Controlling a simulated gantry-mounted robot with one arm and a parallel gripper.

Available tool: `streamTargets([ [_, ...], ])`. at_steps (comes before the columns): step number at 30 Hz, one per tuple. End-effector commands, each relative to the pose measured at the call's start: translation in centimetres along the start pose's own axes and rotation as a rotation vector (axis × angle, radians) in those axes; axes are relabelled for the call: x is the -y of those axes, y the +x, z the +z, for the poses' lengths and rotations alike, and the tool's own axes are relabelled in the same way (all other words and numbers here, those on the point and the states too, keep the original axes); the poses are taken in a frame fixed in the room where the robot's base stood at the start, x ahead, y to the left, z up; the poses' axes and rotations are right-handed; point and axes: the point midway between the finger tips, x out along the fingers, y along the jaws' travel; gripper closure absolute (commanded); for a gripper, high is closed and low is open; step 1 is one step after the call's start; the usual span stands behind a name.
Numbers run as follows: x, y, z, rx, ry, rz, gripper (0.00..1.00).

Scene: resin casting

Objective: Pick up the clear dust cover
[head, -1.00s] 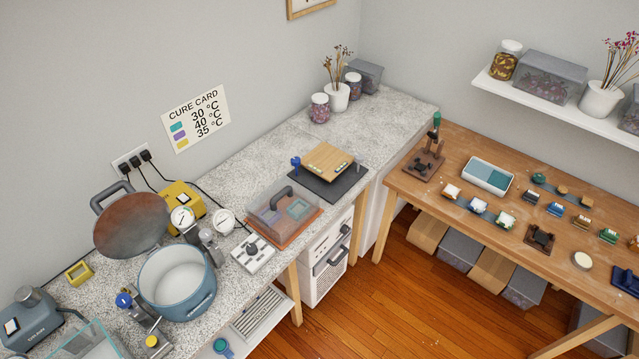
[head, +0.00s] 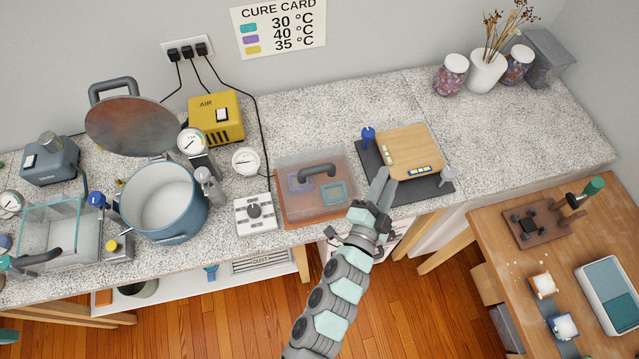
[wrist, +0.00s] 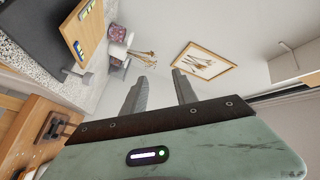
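The clear dust cover (head: 333,161) is a see-through box with a dark arched handle (head: 317,170) on top. It sits over an orange-brown tray (head: 291,219) on the speckled counter, and purple and teal pieces show through it. My gripper (head: 382,183) is just right of the cover in the head view, apart from the handle. In the wrist view my gripper (wrist: 158,85) has its two fingers spread with nothing between them. The cover does not show in the wrist view.
Right of the cover, a wooden board (head: 408,150) lies on a dark mat (head: 434,192) with a blue knob (head: 368,136) beside it. A white control box (head: 255,214) and an open blue pot (head: 163,203) stand left. The counter behind the cover is mostly clear.

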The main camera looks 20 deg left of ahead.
Motion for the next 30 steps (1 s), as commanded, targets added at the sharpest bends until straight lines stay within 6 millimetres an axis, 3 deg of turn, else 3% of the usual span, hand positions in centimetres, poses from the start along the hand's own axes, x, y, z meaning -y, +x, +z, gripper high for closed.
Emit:
streamTargets([
  [1, -1.2, 0.0, 2.9, 0.088, 0.072, 0.025, 0.65],
  [3, -1.4, -0.4, 6.3, 0.216, 0.167, 0.056, 0.65],
  [6, -1.2, -1.7, 10.7, 0.386, 0.277, 0.093, 0.65],
  [9, -0.5, -3.2, 13.7, 0.518, 0.354, 0.117, 0.65],
  [12, 0.2, -4.5, 15.7, 0.609, 0.4, 0.133, 0.65],
  [17, 0.8, -5.2, 17.1, 0.672, 0.428, 0.143, 0.65],
  [30, 0.9, -1.2, 20.4, 0.675, 0.428, 0.145, 0.65],
])
